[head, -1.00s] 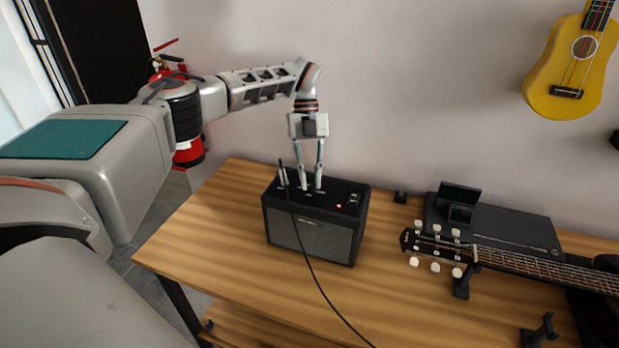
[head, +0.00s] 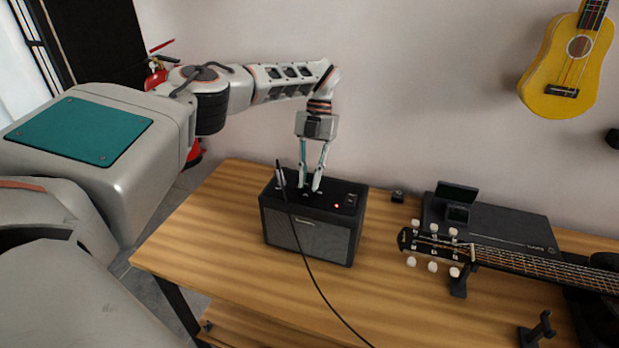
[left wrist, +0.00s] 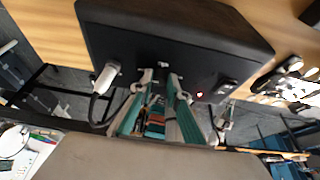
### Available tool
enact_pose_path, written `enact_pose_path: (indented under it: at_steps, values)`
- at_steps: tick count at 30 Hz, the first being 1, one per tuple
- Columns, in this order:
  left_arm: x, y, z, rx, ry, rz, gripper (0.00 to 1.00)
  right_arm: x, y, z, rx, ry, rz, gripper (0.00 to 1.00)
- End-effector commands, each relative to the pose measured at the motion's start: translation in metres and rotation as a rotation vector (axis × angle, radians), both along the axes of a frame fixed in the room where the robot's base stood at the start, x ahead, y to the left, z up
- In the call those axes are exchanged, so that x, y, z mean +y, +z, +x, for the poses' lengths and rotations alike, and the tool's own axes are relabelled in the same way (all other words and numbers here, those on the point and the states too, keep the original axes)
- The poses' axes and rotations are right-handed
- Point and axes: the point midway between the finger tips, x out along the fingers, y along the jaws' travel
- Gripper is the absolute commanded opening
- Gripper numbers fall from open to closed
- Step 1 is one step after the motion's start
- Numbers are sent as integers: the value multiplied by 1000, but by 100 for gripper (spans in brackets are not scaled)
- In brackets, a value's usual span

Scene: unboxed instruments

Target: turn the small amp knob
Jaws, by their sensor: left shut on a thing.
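The small black amp (head: 306,238) stands upright on the wooden table, with a control panel on its top. It also fills the upper part of the left wrist view (left wrist: 180,20). My left gripper (head: 310,188) points down at the amp's top panel, its fingertips close together at the panel. In the left wrist view the fingertips (left wrist: 161,76) are on either side of a small knob (left wrist: 162,66), shut on it. The knob is mostly hidden by the fingers, so its setting cannot be read. My right gripper is not in view.
A cable plug (head: 280,172) stands in the amp's top, left of my fingers, and its cord runs across the table (head: 200,255). A red light and switch (head: 350,200) are to the right. A guitar (head: 440,248) lies further right.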

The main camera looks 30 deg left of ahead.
Motion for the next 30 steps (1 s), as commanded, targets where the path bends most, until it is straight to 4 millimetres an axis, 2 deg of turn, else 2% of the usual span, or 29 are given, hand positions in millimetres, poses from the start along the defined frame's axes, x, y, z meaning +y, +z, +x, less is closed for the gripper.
enact_pose_path:
  at_steps: [9, 10, 12, 23, 26, 30]
  values:
    - [0, 0, 0, -1, -1, 0, 0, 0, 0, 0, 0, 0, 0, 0]
    - [0, 0, 0, -1, -1, 0, 21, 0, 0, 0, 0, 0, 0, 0]
    - [0, 0, 0, 0, -1, 0, 33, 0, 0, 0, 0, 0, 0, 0]
    - [0, 2, 1, -1, 0, 0, 33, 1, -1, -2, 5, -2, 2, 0]
    - [0, 9, 4, -1, -1, 1, 33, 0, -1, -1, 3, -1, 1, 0]
    - [2, 28, 12, -3, 1, 3, 33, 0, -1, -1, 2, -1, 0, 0]
